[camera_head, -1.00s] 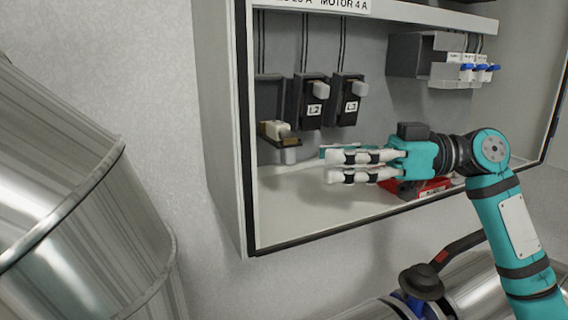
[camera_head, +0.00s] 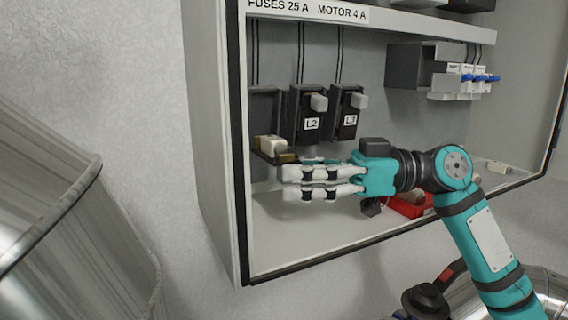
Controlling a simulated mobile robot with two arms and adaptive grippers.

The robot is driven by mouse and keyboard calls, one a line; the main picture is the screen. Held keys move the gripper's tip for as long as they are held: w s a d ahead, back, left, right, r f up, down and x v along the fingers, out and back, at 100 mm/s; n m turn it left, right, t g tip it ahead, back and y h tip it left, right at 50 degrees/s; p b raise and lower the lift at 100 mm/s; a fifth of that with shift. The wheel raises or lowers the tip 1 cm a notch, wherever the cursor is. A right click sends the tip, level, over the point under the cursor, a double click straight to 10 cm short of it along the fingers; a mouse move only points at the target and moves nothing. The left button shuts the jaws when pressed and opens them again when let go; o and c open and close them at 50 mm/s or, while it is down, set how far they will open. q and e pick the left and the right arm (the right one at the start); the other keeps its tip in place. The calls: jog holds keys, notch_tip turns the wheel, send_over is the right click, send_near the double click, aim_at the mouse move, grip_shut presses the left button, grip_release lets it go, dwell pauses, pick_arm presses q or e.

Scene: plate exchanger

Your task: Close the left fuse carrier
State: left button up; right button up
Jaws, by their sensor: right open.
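The left fuse carrier (camera_head: 272,148) is tilted down and out of its dark holder (camera_head: 265,108), with a pale fuse body lying in it. Its lower front is hidden behind my right gripper. The L2 carrier (camera_head: 311,118) and L3 carrier (camera_head: 347,115) beside it stand upright in their holders. My right gripper (camera_head: 284,183) comes in from the right, its pale fingers pointing left, open and empty. Its fingertips are just below and in front of the left carrier; I cannot tell if they touch it. My left gripper is not in view.
The cabinet's left wall (camera_head: 217,140) and front lip (camera_head: 330,257) bound the space. A grey box with blue-tipped switches (camera_head: 480,78) is at upper right. A red object (camera_head: 410,205) lies on the cabinet floor beneath my right arm. The front-left floor is clear.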

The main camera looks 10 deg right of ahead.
jog(key=shift+a, duration=1.1)
jog(key=shift+w, duration=0.1)
grip_shut()
